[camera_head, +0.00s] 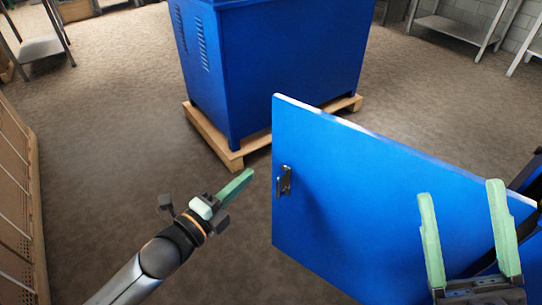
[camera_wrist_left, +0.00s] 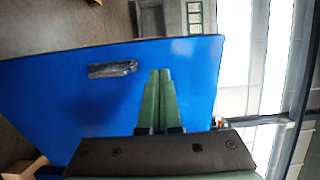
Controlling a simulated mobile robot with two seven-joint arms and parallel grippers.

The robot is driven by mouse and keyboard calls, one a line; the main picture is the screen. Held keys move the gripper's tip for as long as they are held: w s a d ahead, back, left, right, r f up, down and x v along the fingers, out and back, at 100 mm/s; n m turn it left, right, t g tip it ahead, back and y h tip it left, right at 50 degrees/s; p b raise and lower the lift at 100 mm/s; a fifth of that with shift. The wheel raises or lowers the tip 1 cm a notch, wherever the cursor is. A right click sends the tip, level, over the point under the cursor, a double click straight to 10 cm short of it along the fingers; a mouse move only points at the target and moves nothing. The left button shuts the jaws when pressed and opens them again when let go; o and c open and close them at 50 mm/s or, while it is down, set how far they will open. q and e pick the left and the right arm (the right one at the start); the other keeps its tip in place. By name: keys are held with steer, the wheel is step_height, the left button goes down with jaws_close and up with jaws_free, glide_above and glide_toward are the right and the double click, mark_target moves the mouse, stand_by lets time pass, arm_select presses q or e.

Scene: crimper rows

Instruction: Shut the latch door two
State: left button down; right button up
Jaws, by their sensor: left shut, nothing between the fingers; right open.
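A blue door (camera_head: 350,200) with a dark latch handle (camera_head: 284,181) near its left edge stands swung out at the right of the head view. In the left wrist view the blue door (camera_wrist_left: 60,105) fills much of the picture, with its latch (camera_wrist_left: 112,69) left of my fingers. My left gripper (camera_head: 240,180) is shut and empty, left of the door's free edge; its green fingers also show in the left wrist view (camera_wrist_left: 160,75). My right gripper (camera_head: 457,190) is open and empty in front of the door's right part. The door's hinge side is partly hidden.
A blue cabinet (camera_head: 275,65) stands on a wooden pallet (camera_head: 225,150) behind the door. A wooden panel or rack (camera_head: 18,190) lines the left edge. Metal shelves (camera_head: 460,28) stand at the back right. The floor between the left rack and the pallet is clear.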

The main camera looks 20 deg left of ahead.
mark_target(279, 147)
arm_select(q)
steer(key=b+x, duration=0.2)
steer(key=x, duration=0.7)
steer(key=shift+w+d+f, duration=0.1)
steer(key=shift+w, duration=0.15)
steer(key=shift+w+d, duration=0.1)
